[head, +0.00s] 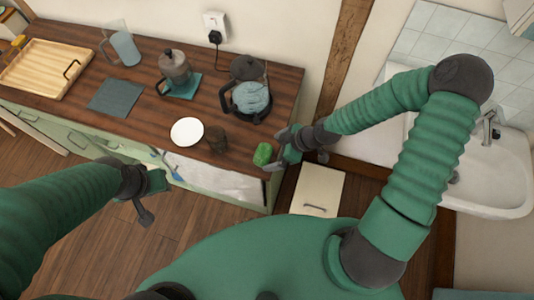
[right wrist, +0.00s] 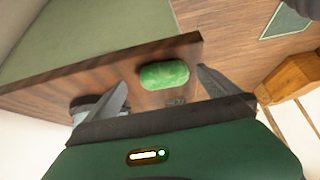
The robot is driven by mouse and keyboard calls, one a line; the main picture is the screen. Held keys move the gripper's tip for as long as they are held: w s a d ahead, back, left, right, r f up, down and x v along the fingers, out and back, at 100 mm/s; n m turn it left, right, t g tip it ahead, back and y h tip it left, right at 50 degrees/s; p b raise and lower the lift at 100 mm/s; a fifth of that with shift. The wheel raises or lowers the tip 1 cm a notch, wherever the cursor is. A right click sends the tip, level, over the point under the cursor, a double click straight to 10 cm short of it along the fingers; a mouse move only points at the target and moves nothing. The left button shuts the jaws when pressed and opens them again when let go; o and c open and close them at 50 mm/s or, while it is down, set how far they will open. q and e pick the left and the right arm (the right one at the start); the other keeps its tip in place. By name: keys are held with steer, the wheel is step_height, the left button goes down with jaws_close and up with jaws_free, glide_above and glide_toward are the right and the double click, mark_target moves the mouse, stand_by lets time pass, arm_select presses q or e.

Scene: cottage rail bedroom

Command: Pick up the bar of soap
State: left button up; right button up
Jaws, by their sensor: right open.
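The green bar of soap (head: 263,154) lies on the wooden counter (head: 240,185) near its right front corner. In the right wrist view the soap (right wrist: 164,75) is a rounded green block ahead of my right gripper (right wrist: 165,88), roughly between the two fingertips. My right gripper (head: 277,150) is open and empty, at the right of the soap in the head view. Whether a finger touches the soap cannot be told. My left gripper (head: 150,195) is in front of the counter over the floor, away from the soap; its jaw opening is unclear.
A brown cup (head: 216,138) and a white plate (head: 187,132) stand left of the soap. A kettle (head: 250,90), a coffee press (head: 175,67), a dark mat (head: 115,96), and a wooden tray (head: 45,69) are farther off. A sink (head: 490,185) is at the right.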

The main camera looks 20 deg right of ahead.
mark_target(265, 154)
steer(key=a+f, duration=0.1)
steer(key=w+a+f, duration=0.1)
steer(key=a, duration=0.1)
steer(key=shift+w+a+f, duration=0.2)
steer(key=shift+w+f, duration=0.1)
steer(key=shift+f, duration=0.1)
steer(key=shift+s+a+r, duration=0.1)
steer(key=shift+s+a, duration=0.05)
steer(key=shift+s, duration=0.05)
steer(key=shift+w+d, duration=0.1)
steer(key=shift+d, duration=0.55)
steer(key=c, duration=0.9)
steer(key=shift+a, duration=0.1)
steer(key=c, duration=0.5)
arm_select(q)
steer(key=shift+w+a, duration=0.1)
steer(key=shift+a, duration=0.75)
arm_select(e)
steer(key=shift+a, duration=0.2)
steer(key=shift+c, duration=0.2)
